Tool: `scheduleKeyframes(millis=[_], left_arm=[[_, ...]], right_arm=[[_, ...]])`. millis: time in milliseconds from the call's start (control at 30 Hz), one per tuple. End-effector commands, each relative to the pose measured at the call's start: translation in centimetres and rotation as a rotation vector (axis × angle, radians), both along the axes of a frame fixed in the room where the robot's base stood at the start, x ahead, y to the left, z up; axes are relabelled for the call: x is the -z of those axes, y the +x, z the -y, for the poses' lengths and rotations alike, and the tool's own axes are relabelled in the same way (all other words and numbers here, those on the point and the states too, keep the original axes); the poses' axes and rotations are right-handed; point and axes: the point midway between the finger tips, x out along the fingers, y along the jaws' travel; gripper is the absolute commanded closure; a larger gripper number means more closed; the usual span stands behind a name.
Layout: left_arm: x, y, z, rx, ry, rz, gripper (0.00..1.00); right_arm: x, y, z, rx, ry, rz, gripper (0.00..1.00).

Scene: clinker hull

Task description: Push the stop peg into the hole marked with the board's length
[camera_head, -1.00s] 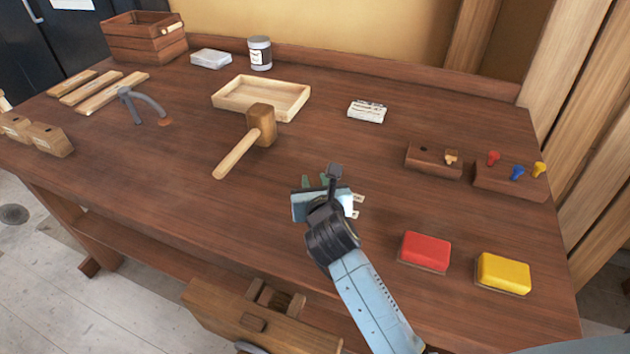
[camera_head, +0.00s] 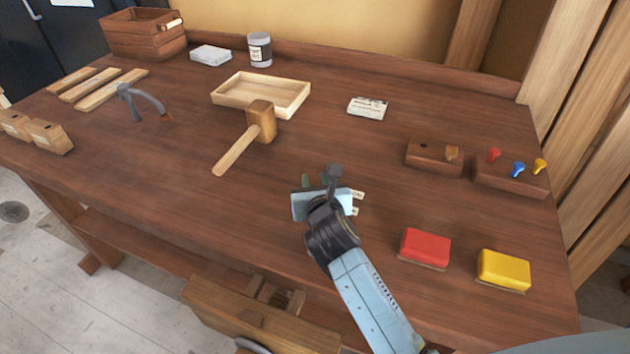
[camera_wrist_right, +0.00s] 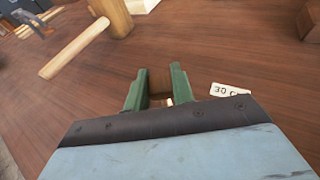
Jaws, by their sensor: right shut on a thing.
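My right gripper (camera_head: 322,184) is low over the middle of the bench, seen from behind its blue-grey body. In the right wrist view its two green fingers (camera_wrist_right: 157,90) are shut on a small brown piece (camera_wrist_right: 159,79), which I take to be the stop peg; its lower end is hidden. A white label reading "30 c…" (camera_wrist_right: 230,90) lies just right of the fingers. In the head view two small pale labels (camera_head: 357,195) show beside the gripper. The holes and whatever lies under the gripper are hidden. My left gripper is not in view.
A wooden mallet (camera_head: 240,143) lies left of the gripper, with a pale tray (camera_head: 232,98) behind it. Red (camera_head: 426,246) and yellow (camera_head: 503,269) blocks sit at front right. Dark blocks (camera_head: 422,160) with small pegs stand farther right. Pale boards (camera_head: 112,88) lie far left.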

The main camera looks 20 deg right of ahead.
Motion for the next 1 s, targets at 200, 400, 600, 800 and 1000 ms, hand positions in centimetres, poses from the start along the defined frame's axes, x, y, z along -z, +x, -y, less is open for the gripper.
scheduleKeyframes(millis=[200,400,600,800,1000], left_arm=[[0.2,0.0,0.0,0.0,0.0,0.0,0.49],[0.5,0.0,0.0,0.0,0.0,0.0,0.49],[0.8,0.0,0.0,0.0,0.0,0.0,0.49],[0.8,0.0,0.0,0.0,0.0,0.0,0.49],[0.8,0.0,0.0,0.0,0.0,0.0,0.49]], right_arm=[[0.4,0.0,0.0,0.0,0.0,-0.001,0.96],[1.0,0.0,0.0,0.001,0.0,-0.001,0.96],[1.5,0.0,0.0,0.0,0.0,-0.001,0.96],[1.7,0.0,0.0,0.0,0.0,-0.003,0.96],[1.6,0.0,0.0,0.0,0.0,-0.002,0.5]])
